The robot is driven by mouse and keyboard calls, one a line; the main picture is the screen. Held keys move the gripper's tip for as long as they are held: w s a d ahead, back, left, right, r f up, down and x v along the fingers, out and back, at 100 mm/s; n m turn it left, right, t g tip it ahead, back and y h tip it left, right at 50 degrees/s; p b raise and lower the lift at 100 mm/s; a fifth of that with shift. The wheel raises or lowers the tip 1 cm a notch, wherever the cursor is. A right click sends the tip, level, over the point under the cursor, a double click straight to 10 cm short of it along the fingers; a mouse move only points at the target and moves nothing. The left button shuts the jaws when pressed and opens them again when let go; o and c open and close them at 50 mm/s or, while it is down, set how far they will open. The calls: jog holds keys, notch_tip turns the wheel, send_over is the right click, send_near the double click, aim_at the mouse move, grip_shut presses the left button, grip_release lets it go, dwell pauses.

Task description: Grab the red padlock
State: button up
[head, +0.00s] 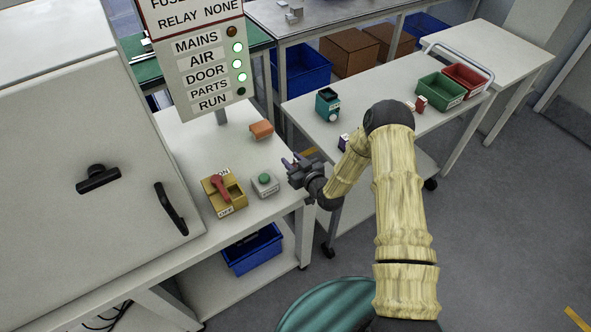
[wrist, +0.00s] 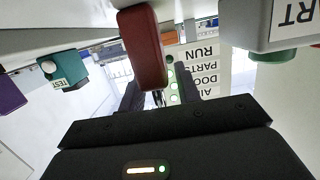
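A small red thing (head: 421,103) sits on the right-hand table, left of the green bin. It may be the red padlock, but it is too small to make out a shackle. An orange-red block (head: 261,130) lies near the back right of the left-hand table. My gripper (head: 287,162) is over the right edge of the left-hand table, apart from the block.
A grey button box (head: 265,185) and a yellow switch with red handle (head: 223,192) stand left of my gripper. The status sign (head: 205,65) rises behind. A teal tester (head: 328,104), green bin (head: 440,91) and red bin (head: 465,78) stand on the right table.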

aim_at(293, 163)
dwell(0.3)
grip_shut()
jog(key=shift+r, duration=0.1)
notch_tip(293, 163, up, 10)
jog(key=b, duration=0.2)
dwell(0.4)
dwell(0.4)
